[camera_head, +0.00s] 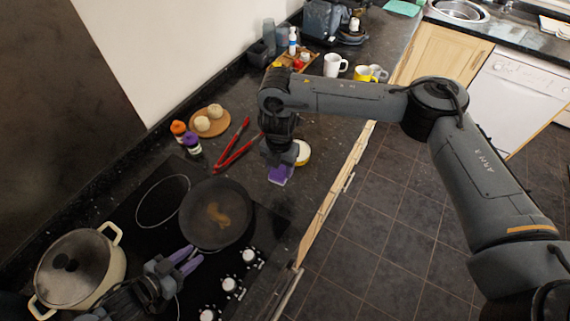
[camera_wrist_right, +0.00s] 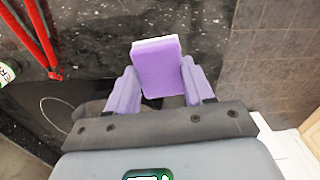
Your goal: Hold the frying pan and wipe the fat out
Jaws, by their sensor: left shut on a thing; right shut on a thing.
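The black frying pan (camera_head: 232,232) sits on the dark hob, with a brownish smear of fat (camera_head: 216,213) in its middle. My left gripper (camera_head: 188,260) has its purple fingers at the pan's near-left edge. It is shut on the pan's handle, which is mostly hidden by the fingers. My right gripper (camera_head: 281,162) is shut on a purple sponge (camera_head: 281,175), held over the counter to the upper right of the pan, apart from it. In the right wrist view the sponge (camera_wrist_right: 158,70) sits between both fingers (camera_wrist_right: 160,88), with a pale layer along its far edge.
A lidded cream pot (camera_head: 68,268) stands left of the pan. Red tongs (camera_head: 235,150) lie behind the pan. Spice jars (camera_head: 190,143) and a round board (camera_head: 210,121) are further back. A yellow-rimmed round container (camera_head: 303,152) is beside the right gripper. Knobs (camera_head: 230,284) line the hob's front.

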